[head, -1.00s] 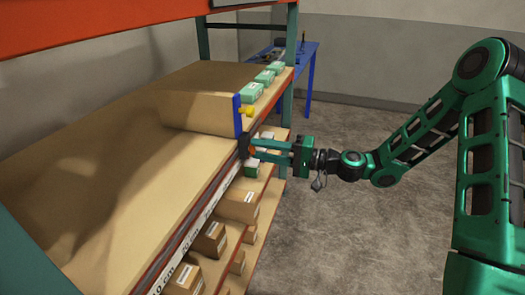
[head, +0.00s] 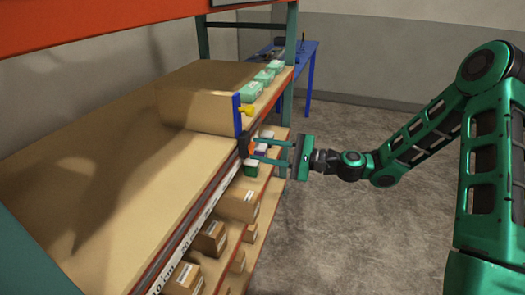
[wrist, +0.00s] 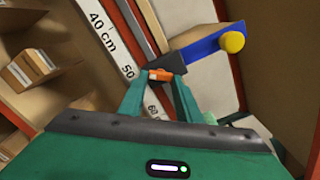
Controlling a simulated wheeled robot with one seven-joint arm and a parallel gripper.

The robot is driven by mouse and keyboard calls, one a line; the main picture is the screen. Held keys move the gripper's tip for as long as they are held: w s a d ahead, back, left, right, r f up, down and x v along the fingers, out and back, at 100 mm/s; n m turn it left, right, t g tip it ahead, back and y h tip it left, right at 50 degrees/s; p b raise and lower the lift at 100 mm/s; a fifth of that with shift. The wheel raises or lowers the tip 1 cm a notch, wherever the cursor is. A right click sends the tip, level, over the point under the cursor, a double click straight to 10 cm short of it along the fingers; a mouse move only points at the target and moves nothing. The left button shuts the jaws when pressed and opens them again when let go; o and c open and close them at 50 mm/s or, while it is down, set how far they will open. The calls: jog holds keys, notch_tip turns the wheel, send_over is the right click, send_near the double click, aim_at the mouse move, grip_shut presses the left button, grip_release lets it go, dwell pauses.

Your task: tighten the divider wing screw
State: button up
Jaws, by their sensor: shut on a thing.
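The divider (head: 198,108) is a tan board standing upright on the upper shelf, with a blue front edge (head: 238,115) and a yellow knob (head: 246,110). A dark bracket (head: 243,144) sits below the blue edge at the shelf's front rail. The orange wing screw (wrist: 160,75) is between my fingertips in the wrist view, in front of the dark bracket. My gripper (head: 253,150) is shut on it, with its two fingers one above the other in the head view. The fingers partly hide the screw.
A white scale (wrist: 104,35) with cm marks runs along the shelf front. Cartons (head: 238,205) fill the lower shelf, and green-white boxes (head: 265,76) stand beyond the divider. A blue table (head: 310,65) is at the back. The floor at right is clear.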

jog(key=shift+d+f+m, duration=0.1)
jog(key=shift+f+m, duration=0.2)
jog(key=o, duration=1.1)
jog(key=shift+r, duration=0.15)
jog(key=v, duration=1)
jog(key=shift+s+d, duration=0.1)
jog(key=shift+d, duration=0.25)
